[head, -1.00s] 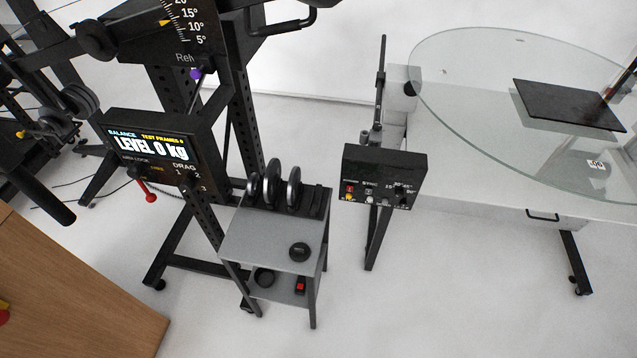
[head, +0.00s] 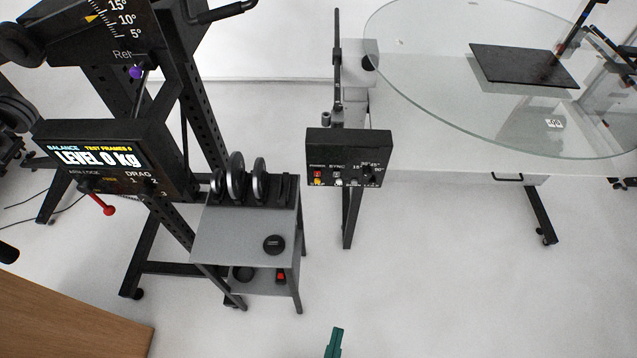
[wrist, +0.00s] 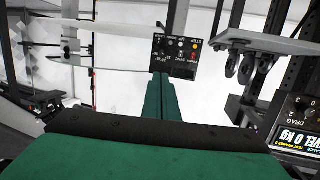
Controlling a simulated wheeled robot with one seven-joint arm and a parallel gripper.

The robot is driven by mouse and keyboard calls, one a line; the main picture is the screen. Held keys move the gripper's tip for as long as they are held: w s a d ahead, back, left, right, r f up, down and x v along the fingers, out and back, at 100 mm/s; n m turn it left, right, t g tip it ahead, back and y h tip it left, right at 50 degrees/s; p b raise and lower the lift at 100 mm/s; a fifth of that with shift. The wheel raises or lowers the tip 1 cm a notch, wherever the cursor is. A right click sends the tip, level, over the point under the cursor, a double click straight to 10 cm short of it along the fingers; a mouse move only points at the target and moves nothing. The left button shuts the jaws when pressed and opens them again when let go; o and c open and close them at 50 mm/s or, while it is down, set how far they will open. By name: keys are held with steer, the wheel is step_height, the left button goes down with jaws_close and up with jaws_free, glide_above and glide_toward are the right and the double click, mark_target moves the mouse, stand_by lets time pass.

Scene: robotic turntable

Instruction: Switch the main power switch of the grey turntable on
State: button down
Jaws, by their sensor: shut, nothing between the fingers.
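A round glass turntable top (head: 430,85) stands at the upper right. A black control box (head: 349,140) is mounted on a post at its near left side. The box front has a POWER label with a small red part (head: 317,174), a SYNC label with a pale part (head: 338,175), and an angle dial at right. Switch positions are too small to tell. My gripper (head: 335,334), with green fingers, is shut and empty at the bottom of the head view, apart from the box. In the wrist view the box (wrist: 186,70) appears upside down just beyond the fingertips (wrist: 161,78).
A grey two-tier stand (head: 230,237) with black discs is left of the box; a small red switch-like part (head: 281,276) sits on its lower shelf. A black frame with a LEVEL display (head: 93,158) stands further left. The floor before the box is clear.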

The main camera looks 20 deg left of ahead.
mark_target(319, 173)
steer(key=w+a+f+n+t+y, duration=0.1)
steer(key=w+a+f, duration=0.4)
steer(key=w, duration=0.5)
steer(key=w+a+f+n+t+y, duration=0.1)
steer(key=w+a+f+t+y, duration=0.1)
steer(key=w+a, duration=0.4)
steer(key=w+f+y, duration=0.1)
steer(key=w+f, duration=0.1)
steer(key=w, duration=0.2)
steer(key=shift+f+n+t+y, duration=0.3)
steer(key=shift+f+y, duration=0.05)
steer(key=shift+y, duration=0.05)
steer(key=shift+a, duration=0.1)
steer(key=x, duration=2.4)
